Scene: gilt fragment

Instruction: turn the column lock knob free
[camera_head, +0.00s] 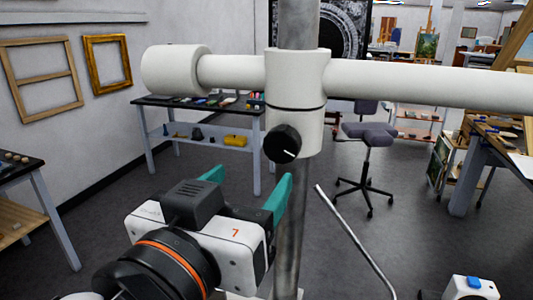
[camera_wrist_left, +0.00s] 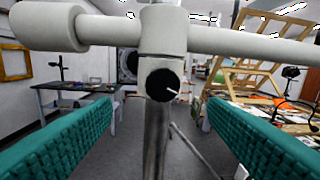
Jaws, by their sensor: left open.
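The column lock knob (camera_head: 282,143) is a round black knob with a white pointer line. It sits low on the front of the white collar (camera_head: 297,88) around the grey metal column (camera_head: 289,228). In the head view the pointer slants down to the right. The knob also shows in the left wrist view (camera_wrist_left: 162,85), near the middle, between the fingers and beyond them. My left gripper (camera_head: 248,182) has teal ribbed fingers, spread wide and empty. It is below and to the left of the knob, apart from it.
A thick white horizontal arm (camera_head: 420,84) runs across from the collar, with a white cylinder (camera_head: 175,70) at its left end. A thin metal rod (camera_head: 355,240) slants beside the column.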

